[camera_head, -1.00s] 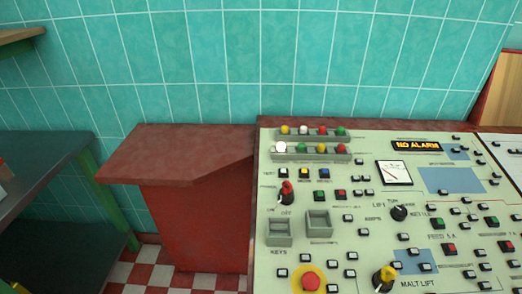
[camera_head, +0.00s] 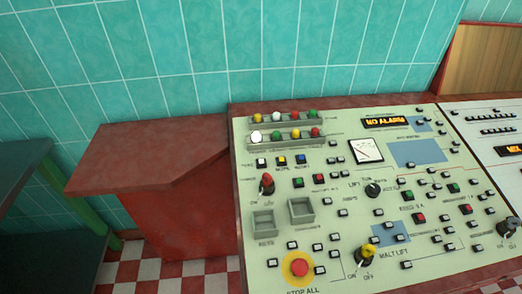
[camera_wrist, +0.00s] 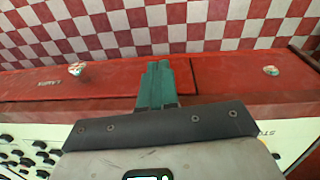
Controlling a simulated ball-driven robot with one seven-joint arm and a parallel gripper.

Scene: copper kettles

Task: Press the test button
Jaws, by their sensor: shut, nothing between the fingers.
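The pale console panel (camera_head: 345,225) fills the lower right of the head view. Near its upper left is a row of small buttons: a white one (camera_head: 261,162) beside a tiny label that seems to read TEST, then a yellow one (camera_head: 282,160) and a blue one (camera_head: 301,159). My gripper (camera_wrist: 158,64) shows only in the wrist view, its green fingers shut together and empty. It is over the red front of the console, with the checkered floor beyond. It appears apart from the panel buttons.
Two rows of coloured lamps (camera_head: 285,136) sit above the buttons; one lamp is lit white. A red stop button (camera_head: 299,268), a red-handled switch (camera_head: 267,184) and a yellow-handled switch (camera_head: 365,254) stick up. A red side counter (camera_head: 150,160) adjoins the left; tiled wall (camera_head: 250,45) stands behind.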

